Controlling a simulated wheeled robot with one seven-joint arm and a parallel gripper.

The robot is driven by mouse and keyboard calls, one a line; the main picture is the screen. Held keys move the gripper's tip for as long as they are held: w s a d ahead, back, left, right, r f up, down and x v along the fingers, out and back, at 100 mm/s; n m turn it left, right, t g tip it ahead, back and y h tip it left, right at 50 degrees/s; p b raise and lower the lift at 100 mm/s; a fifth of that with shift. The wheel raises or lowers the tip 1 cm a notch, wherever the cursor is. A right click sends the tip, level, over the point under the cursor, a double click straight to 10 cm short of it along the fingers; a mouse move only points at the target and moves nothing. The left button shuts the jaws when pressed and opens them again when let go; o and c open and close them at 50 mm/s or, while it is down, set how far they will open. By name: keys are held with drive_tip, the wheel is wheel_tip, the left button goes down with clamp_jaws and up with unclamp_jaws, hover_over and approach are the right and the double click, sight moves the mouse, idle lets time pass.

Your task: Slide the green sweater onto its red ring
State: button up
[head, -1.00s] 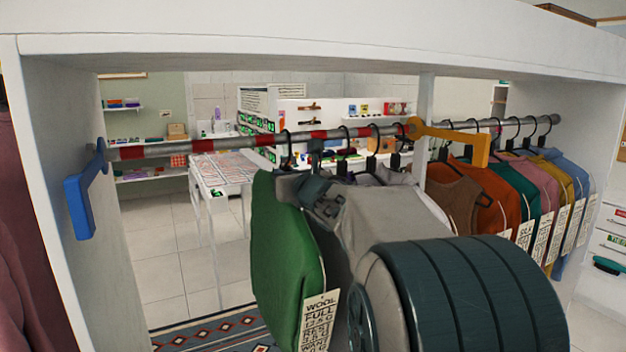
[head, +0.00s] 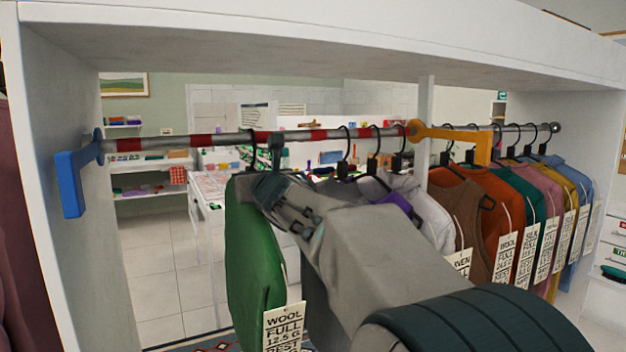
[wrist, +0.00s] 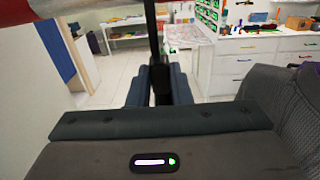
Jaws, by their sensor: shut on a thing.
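The green sweater (head: 255,245) hangs on a black hanger from the rail, at the left end of the row of clothes. Its hook (head: 251,146) is over the rail at the left edge of a red ring (head: 263,137). Other red rings, such as one to the left (head: 203,140) and one to the right (head: 318,134), band the grey rail. My gripper (wrist: 155,84) is shut on the hanger's black stem (wrist: 154,35) just below the rail. In the head view my arm hides the sweater's right side.
A blue bracket (head: 72,185) marks the rail's left part and an orange bracket (head: 455,138) its middle. Grey garments (head: 425,205) hang right of my arm, then several coloured ones beyond the orange bracket. The rail left of the sweater is free of clothes.

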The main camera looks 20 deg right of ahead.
drive_tip(key=a+b, duration=0.6)
drive_tip(key=a, duration=0.3)
drive_tip(key=shift+s+a+f+b, duration=0.15)
drive_tip(key=shift+a+b, duration=0.15)
drive_tip(key=shift+a, duration=0.1)
drive_tip(key=o, duration=0.9)
drive_tip(key=shift+a, duration=0.15)
drive_tip(key=shift+s, duration=0.1)
drive_tip(key=s, duration=0.4)
drive_tip(key=s+p, duration=0.1)
drive_tip(key=s, duration=0.4)
drive_tip(key=s+p, duration=0.1)
drive_tip(key=s, duration=0.3)
drive_tip(key=shift+s+d, duration=0.3)
drive_tip(key=shift+s, duration=0.05)
